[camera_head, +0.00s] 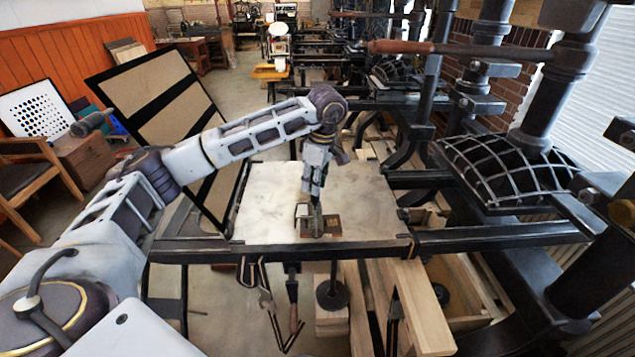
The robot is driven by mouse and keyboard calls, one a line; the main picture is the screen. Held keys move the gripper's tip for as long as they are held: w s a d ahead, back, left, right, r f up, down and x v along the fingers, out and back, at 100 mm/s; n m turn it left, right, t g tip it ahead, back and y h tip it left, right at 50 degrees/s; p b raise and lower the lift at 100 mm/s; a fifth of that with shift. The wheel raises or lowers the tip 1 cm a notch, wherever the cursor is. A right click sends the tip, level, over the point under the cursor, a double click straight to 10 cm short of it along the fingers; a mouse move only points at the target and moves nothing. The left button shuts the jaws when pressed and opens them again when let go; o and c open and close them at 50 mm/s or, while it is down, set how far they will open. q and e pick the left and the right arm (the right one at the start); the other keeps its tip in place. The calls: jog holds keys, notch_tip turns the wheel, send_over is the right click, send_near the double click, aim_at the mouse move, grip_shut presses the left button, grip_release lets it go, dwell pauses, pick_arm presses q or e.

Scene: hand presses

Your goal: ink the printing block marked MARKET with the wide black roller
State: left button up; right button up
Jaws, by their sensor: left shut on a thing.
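My left arm reaches in from the left over the pale press bed (262,192). My left gripper (317,226) points down at the bed's front middle, shut on a small dark thing that its fingers mostly hide. A small brown block (332,224) lies on the bed just right of the fingertips. A small pale piece with a dark edge (302,211) shows just left of them. No lettering can be read on either, so I cannot tell which is the MARKET block. I cannot make out the wide black roller for certain. My right gripper is not in view.
A hinged frame (150,80) stands tilted open behind the bed's left side. A black iron press with a ribbed platen (510,170) and a wooden-handled bar (400,47) fills the right. A dark rail (370,246) runs along the front edge. Much of the bed is bare.

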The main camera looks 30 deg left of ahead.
pick_arm(q)
jog(key=shift+s+a+f, duration=0.1)
jog(key=shift+f, duration=0.05)
jog(key=shift+s+a+b, duration=0.2)
jog(key=shift+s+a, duration=0.25)
jog(key=shift+a, duration=0.25)
jog(key=shift+s+a+b, duration=0.15)
jog(key=shift+s+a, duration=0.25)
jog(key=shift+a, duration=0.25)
jog(key=shift+d, duration=0.1)
jog(key=shift+w+d+r+p, duration=0.15)
jog(key=shift+w+d+p, duration=0.05)
jog(key=shift+w+d, duration=0.4)
jog(key=shift+w+d+r+p, duration=0.15)
jog(key=shift+w+d, duration=0.2)
jog(key=shift+d, duration=0.35)
jog(key=shift+w+d, duration=0.1)
jog(key=shift+d, duration=0.05)
jog(key=shift+w+d+f, duration=0.1)
jog(key=shift+w+d, duration=0.35)
jog(key=shift+d, duration=0.25)
jog(key=shift+w+d, duration=0.4)
jog(key=shift+d, duration=0.25)
